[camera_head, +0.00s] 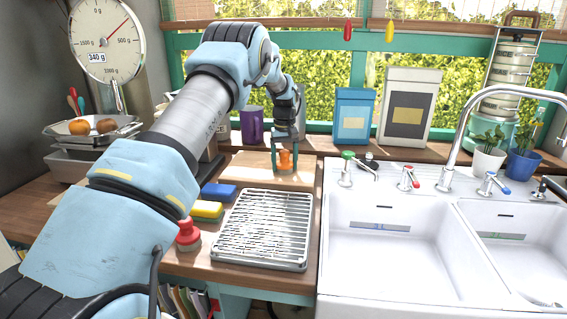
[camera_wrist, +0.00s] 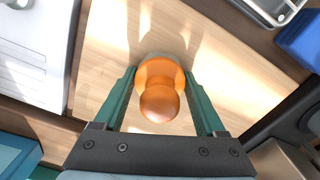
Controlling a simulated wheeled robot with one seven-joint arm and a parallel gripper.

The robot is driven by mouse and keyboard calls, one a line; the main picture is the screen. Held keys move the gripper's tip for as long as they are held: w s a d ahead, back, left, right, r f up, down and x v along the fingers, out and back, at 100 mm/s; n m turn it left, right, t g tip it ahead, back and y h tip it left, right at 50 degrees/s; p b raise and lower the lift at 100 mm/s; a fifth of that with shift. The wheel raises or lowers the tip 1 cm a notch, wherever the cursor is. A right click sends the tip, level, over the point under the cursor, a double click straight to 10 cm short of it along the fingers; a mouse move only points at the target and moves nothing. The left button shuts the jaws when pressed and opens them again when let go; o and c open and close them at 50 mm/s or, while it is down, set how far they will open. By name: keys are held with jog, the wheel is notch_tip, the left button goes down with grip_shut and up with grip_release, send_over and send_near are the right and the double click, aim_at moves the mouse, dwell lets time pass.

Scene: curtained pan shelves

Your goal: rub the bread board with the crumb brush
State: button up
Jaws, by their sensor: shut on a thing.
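The crumb brush, with a round orange knob (camera_head: 286,159) and a pale underside, is between the fingers of my gripper (camera_head: 284,166). My gripper is shut on it from both sides, pointing down. In the wrist view the orange knob (camera_wrist: 160,100) fills the gap between the green fingers. The bread board (camera_head: 252,166) is a light wooden board lying on the counter behind the dish rack. In the wrist view the board (camera_wrist: 108,62) spreads under the brush. The brush is over the board, at or just above its surface; contact is hard to tell.
A wire dish rack (camera_head: 262,230) stands in front of the board. A blue sponge (camera_head: 218,192), a yellow sponge (camera_head: 207,210) and a red-knobbed brush (camera_head: 188,234) are left of it. The white double sink (camera_head: 390,285) and taps (camera_head: 408,178) are right. A purple mug (camera_head: 252,125) stands behind.

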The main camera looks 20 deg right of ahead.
aim_at(254, 169)
jog(key=shift+w+a+r, duration=0.1)
jog(key=shift+w+a, duration=0.35)
jog(key=shift+a, duration=0.3)
jog(key=shift+w+a+r, duration=0.1)
jog(key=shift+w+a, duration=0.3)
jog(key=shift+a, duration=0.35)
jog(key=shift+w+a+f, duration=0.15)
jog(key=shift+w+a, duration=0.4)
jog(key=shift+a, duration=0.5)
jog(key=shift+w+a+f, duration=0.15)
jog(key=shift+w+a, duration=0.4)
jog(key=shift+a, duration=0.5)
jog(key=shift+w+a+f, duration=0.15)
jog(key=shift+w+a, duration=0.4)
jog(key=shift+a, duration=0.5)
jog(key=shift+r+p, duration=0.9)
jog(key=shift+r, duration=2.2)
jog(key=shift+d+r, duration=0.1)
jog(key=shift+r, duration=1.4)
